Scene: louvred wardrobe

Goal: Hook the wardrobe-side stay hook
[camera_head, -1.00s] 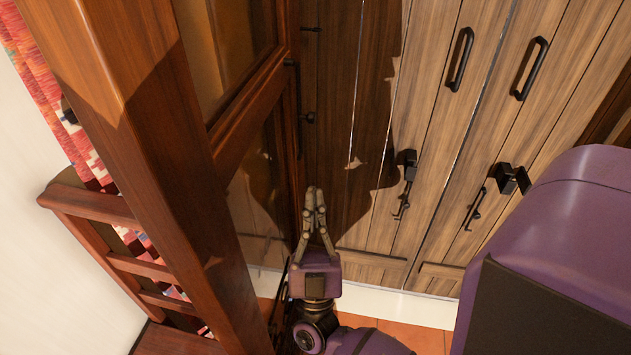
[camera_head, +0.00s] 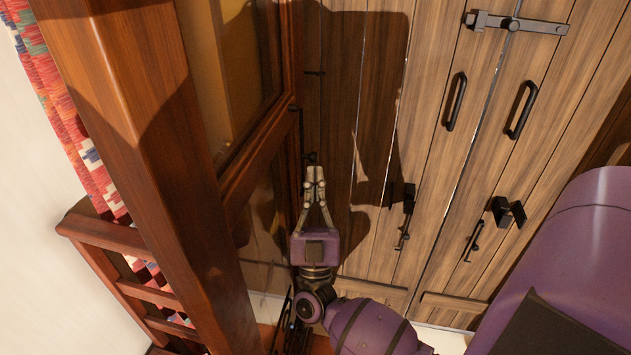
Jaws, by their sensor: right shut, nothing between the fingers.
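A thin black rod with a bent top (camera_head: 298,125) hangs along the edge of the wood-framed glazed panel (camera_head: 270,120). A small black fitting (camera_head: 311,157) is just beyond my right gripper's tips. I cannot tell whether the rod is in this fitting. My right gripper (camera_head: 314,176) is shut and empty, pointing up the picture at the fitting; contact cannot be judged. Two more thin black hooks hang on the wardrobe doors, one left (camera_head: 403,232) and one right (camera_head: 474,240). My left gripper is not in view.
A thick wooden post (camera_head: 130,130) stands close on the left, with a slatted wooden frame (camera_head: 105,235) beyond it. Black blocks (camera_head: 403,195) (camera_head: 507,212), long handles (camera_head: 456,102) (camera_head: 521,109) and a latch bar (camera_head: 515,23) stick out from the wardrobe doors.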

